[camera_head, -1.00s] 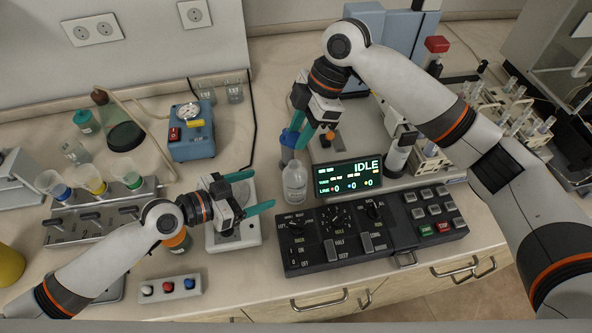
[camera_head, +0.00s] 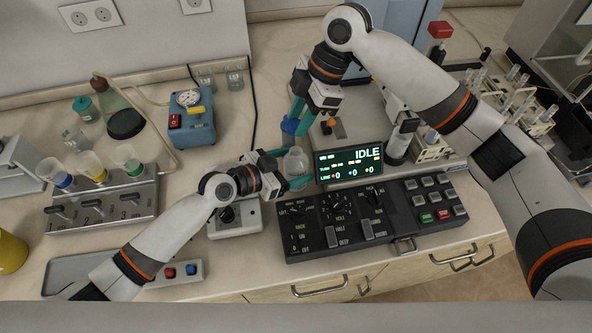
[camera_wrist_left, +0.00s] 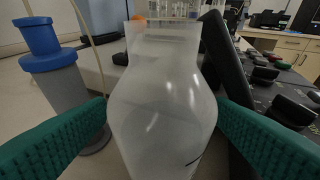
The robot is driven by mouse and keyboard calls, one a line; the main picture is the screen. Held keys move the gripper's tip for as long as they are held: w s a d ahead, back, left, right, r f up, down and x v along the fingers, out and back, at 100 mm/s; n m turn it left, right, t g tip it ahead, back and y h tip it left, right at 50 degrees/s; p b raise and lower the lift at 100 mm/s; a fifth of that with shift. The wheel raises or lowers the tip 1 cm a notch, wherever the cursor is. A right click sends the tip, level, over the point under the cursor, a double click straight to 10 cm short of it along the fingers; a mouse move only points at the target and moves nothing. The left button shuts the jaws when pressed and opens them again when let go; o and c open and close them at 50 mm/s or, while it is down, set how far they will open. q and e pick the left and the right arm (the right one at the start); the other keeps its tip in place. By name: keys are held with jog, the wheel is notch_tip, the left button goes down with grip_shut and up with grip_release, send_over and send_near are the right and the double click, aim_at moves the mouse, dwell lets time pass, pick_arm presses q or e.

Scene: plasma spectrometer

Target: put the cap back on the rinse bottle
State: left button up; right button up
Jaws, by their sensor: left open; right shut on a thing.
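The rinse bottle (camera_head: 295,163) stands upright left of the IDLE display. In the left wrist view the bottle (camera_wrist_left: 160,115) is pale, translucent and shows no cap on its neck. My left gripper (camera_head: 283,170) is open, its teal fingers on both sides of the bottle body; I cannot tell whether they touch it. My right gripper (camera_head: 297,116) is above and behind the bottle, pointing down, shut on what appears to be the cap, mostly hidden between its fingers. A blue-topped grey cylinder (camera_wrist_left: 55,75) stands behind the bottle, close below the right gripper.
The black control panel (camera_head: 370,218) lies right of and in front of the bottle, with the display (camera_head: 349,165) close beside it. A white device (camera_head: 236,217) sits under my left arm. A blue pump (camera_head: 190,125) and a rack with funnels (camera_head: 105,207) are further left.

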pick_arm(q)
jog(key=shift+w+d+f, duration=0.15)
jog(key=shift+w+d, duration=0.1)
jog(key=shift+d, duration=0.25)
pick_arm(e)
jog(key=shift+s, duration=0.1)
pick_arm(q)
jog(key=c, duration=1.5)
pick_arm(e)
jog(key=shift+d+f, duration=0.1)
jog(key=shift+f, duration=2.4)
jog(key=shift+f, duration=0.9)
jog(key=shift+f, duration=0.55)
